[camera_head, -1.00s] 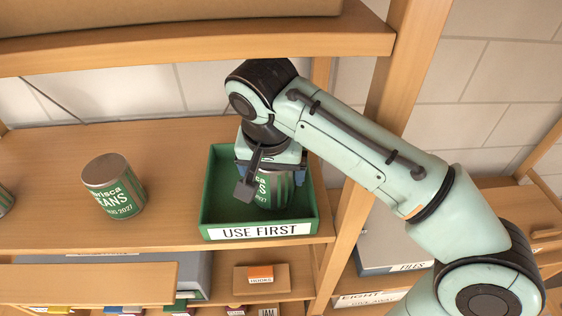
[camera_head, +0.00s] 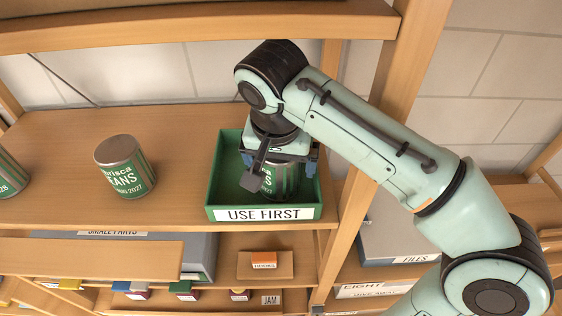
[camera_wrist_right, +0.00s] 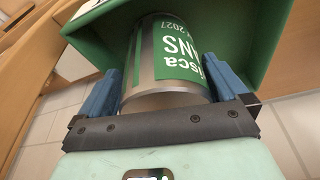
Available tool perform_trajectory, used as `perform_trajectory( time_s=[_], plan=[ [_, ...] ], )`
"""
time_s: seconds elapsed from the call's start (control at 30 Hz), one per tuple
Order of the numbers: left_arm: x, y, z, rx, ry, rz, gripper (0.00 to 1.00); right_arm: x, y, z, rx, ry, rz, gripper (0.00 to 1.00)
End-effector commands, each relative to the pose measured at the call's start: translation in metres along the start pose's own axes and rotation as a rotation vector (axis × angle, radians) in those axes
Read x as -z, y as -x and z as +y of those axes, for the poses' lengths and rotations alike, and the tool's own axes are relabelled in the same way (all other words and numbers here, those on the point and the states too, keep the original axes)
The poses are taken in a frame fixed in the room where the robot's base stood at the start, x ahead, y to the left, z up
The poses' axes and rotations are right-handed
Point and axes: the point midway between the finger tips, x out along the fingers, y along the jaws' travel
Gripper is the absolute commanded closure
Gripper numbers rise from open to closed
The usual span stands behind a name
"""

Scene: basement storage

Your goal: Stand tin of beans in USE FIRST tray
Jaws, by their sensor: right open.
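The green USE FIRST tray (camera_head: 213,190) sits on the shelf at its right end, label to the front. A tin of beans (camera_head: 282,183) stands inside it, partly hidden by my right gripper. My right gripper (camera_head: 280,168) is over the tray, open, with its blue fingers on either side of the tin. In the right wrist view the tin (camera_wrist_right: 165,60) lies between the spread fingers (camera_wrist_right: 168,90), with the green tray wall (camera_wrist_right: 265,35) beyond. My left gripper is not in view.
Another tin of beans (camera_head: 125,168) stands on the shelf left of the tray, and a third tin (camera_head: 8,175) is cut by the left edge. A shelf post (camera_head: 345,220) rises right of the tray. An upper shelf (camera_head: 200,25) overhangs.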

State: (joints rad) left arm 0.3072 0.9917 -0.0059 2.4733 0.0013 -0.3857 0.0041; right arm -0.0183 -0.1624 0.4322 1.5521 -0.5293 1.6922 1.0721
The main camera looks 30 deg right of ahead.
Motion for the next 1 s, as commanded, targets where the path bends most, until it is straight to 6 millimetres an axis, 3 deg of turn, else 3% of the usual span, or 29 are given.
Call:
perform_trajectory(
  time_s=[0.5, 0.7, 1.0],
  plan=[
    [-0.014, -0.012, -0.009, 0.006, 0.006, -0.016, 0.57, -0.098, 0.031, 0.001, 0.000, 0.003, 0.000, 0.00],
    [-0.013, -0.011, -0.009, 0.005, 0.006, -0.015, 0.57, -0.114, 0.036, 0.001, 0.000, 0.001, 0.000, 0.00],
    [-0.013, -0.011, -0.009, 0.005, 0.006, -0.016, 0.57, -0.116, 0.037, 0.001, 0.000, 0.000, 0.000, 0.00]
  ],
)
